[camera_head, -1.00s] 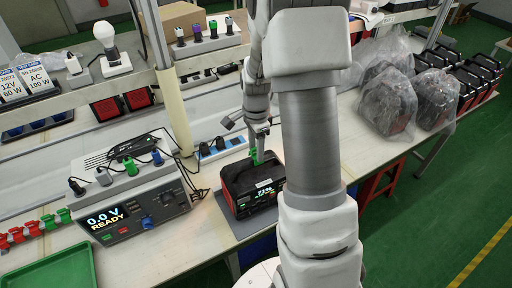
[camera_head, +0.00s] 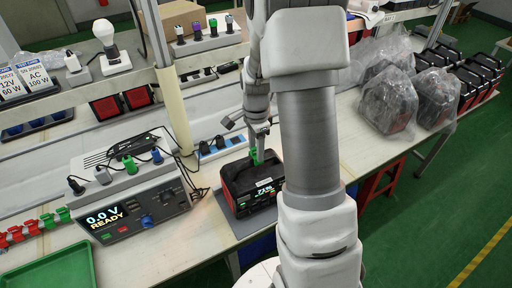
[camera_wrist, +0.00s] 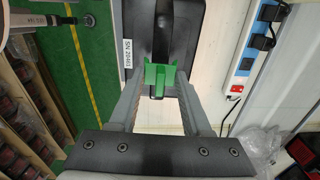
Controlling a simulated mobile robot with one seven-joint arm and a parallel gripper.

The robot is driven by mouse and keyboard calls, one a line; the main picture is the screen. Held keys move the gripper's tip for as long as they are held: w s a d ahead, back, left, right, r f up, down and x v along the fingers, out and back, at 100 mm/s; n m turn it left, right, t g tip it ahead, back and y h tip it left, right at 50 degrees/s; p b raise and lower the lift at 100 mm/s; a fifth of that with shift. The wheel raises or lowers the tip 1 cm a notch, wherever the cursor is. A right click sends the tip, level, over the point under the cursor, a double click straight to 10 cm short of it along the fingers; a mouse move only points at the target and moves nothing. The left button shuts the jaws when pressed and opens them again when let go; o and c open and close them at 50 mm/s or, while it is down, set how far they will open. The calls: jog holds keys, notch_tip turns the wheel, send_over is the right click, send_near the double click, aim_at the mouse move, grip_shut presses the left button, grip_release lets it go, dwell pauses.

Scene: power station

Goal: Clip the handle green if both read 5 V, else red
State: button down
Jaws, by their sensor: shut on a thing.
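The power station (camera_head: 236,207) is a black and red box on a grey mat, with a small lit display (camera_head: 264,190) too small to read surely. My gripper (camera_head: 259,130) points down over its top. It is shut on a green clip (camera_head: 254,157), which also shows between the fingers in the wrist view (camera_wrist: 159,76). The clip is at the dark handle (camera_wrist: 163,35) of the power station; I cannot tell if it is seated on it. The tester (camera_head: 146,215) at the left shows "0.0 V READY". Red clips (camera_head: 15,236) and green clips (camera_head: 63,215) stand in a row beside it.
A green tray (camera_head: 50,272) lies at the front left. A blue and white socket strip (camera_head: 222,148) is behind the power station. Bagged units (camera_head: 388,100) stand at the right. My arm covers the middle of the head view.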

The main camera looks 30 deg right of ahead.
jog(key=shift+f+b, duration=0.8)
jog(key=shift+f, duration=0.4)
dwell(0.5)
jog(key=shift+c, duration=1.4)
grip_release()
jog(key=shift+r, duration=0.15)
notch_tip(320, 180, up, 17)
jog(key=shift+p, duration=0.35)
jog(key=shift+s+r, duration=0.1)
jog(key=s+a+r+n+t, duration=0.2)
jog(key=s+a+n, duration=0.4)
jog(key=s+n, duration=0.3)
jog(key=s+a+r+n+t, duration=0.3)
jog(key=s+a+n, duration=0.3)
jog(key=s+n, duration=0.3)
jog(key=shift+s+a+r+t, duration=0.25)
jog(key=shift+r+t, duration=0.05)
jog(key=shift+r, duration=0.55)
